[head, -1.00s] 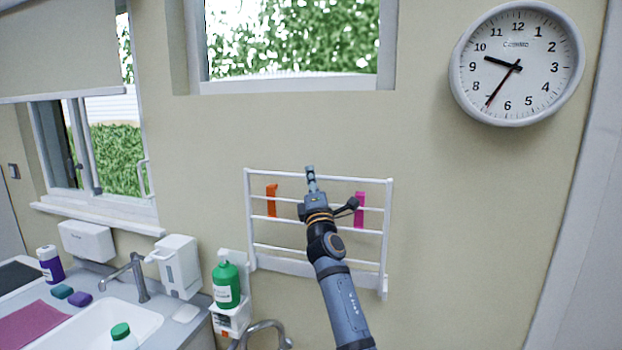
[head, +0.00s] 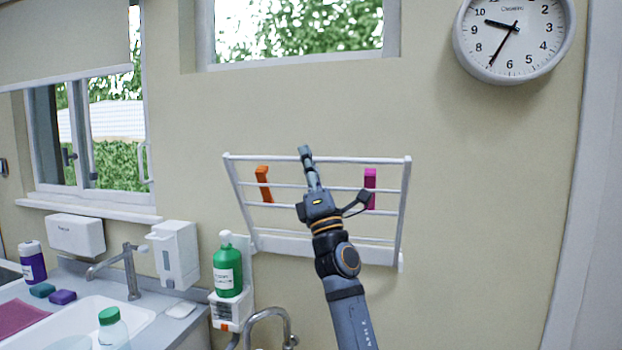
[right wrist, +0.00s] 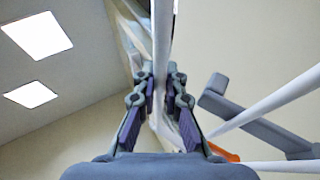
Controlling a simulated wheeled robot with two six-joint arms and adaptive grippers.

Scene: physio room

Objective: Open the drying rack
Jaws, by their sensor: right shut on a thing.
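The white drying rack (head: 330,240) is fixed to the wall in the middle of the head view. Its barred frame is tilted out from the wall at the top, with the lower edge by the wall. An orange clip or strip (head: 264,184) and a pink one (head: 370,188) hang on its bars. My right gripper (head: 305,152) is at the middle of the rack's top bar, shut on it. In the right wrist view the white bar (right wrist: 162,60) runs between the two fingers (right wrist: 160,85). My left gripper is not in view.
Left of the rack stand a green pump bottle (head: 228,268) on a wall holder, a white dispenser (head: 175,254) and a sink (head: 85,322) with a tap (head: 125,270). A clock (head: 514,38) hangs upper right. The wall right of the rack is bare.

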